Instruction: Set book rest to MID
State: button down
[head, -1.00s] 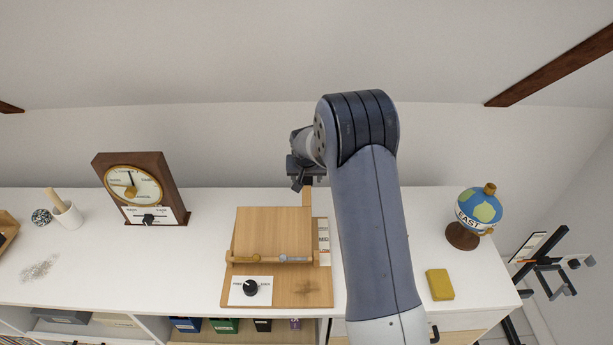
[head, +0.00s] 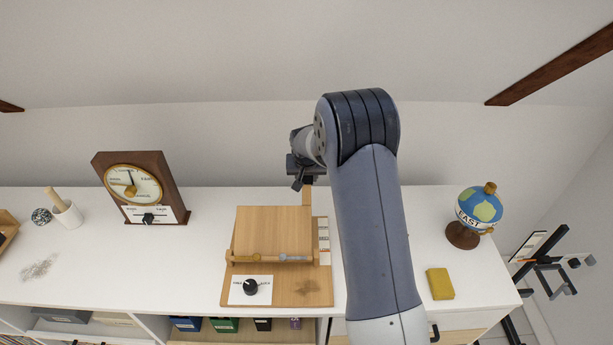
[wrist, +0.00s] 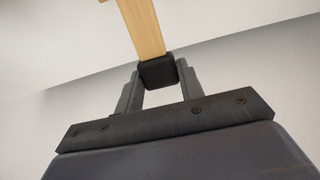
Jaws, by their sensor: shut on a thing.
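The wooden book rest (head: 272,231) stands on its base board (head: 287,299) in the middle of the desk, its panel tilted with a ledge along the front. A pale strip of position labels (head: 324,238) runs along its right side; the words are too small to read. A wooden lever (head: 306,197) rises at its back right. My gripper (head: 307,178) is at the top of this lever. In the wrist view my gripper (wrist: 157,76) is shut on the dark tip (wrist: 158,73) of the wooden lever (wrist: 142,28). My arm hides part of the desk to the right.
A black knob (head: 251,287) on a white plate sits at the board's front left. A wooden clock (head: 140,188) and a cup (head: 68,215) stand at left. A globe (head: 479,210) and a yellow block (head: 440,284) are at right. Free desk lies between clock and rest.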

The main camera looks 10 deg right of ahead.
jog(key=shift+s+b, duration=0.1)
jog(key=shift+b, duration=0.25)
jog(key=r+b, duration=0.1)
jog(key=b, duration=0.1)
jog(key=s+r+t+b, duration=0.1)
jog(key=b, duration=0.1)
jog(key=s+r+t+b, duration=0.1)
jog(key=b, duration=0.1)
jog(key=shift+s+a+r, duration=0.2)
jog(key=shift+a+r, duration=0.1)
jog(key=s+r, duration=0.1)
jog(key=s+r+b, duration=0.1)
jog(key=shift+s+a+r+h, duration=0.2)
jog(key=shift+r+h, duration=0.1)
jog(key=shift+r, duration=0.1)
jog(key=c, duration=0.9)
grip_release()
jog(key=b+v, duration=0.1)
jog(key=v, duration=0.9)
jog(key=shift+s+r+b, duration=0.25)
jog(key=shift+s+b, duration=0.05)
jog(key=shift+s, duration=0.1)
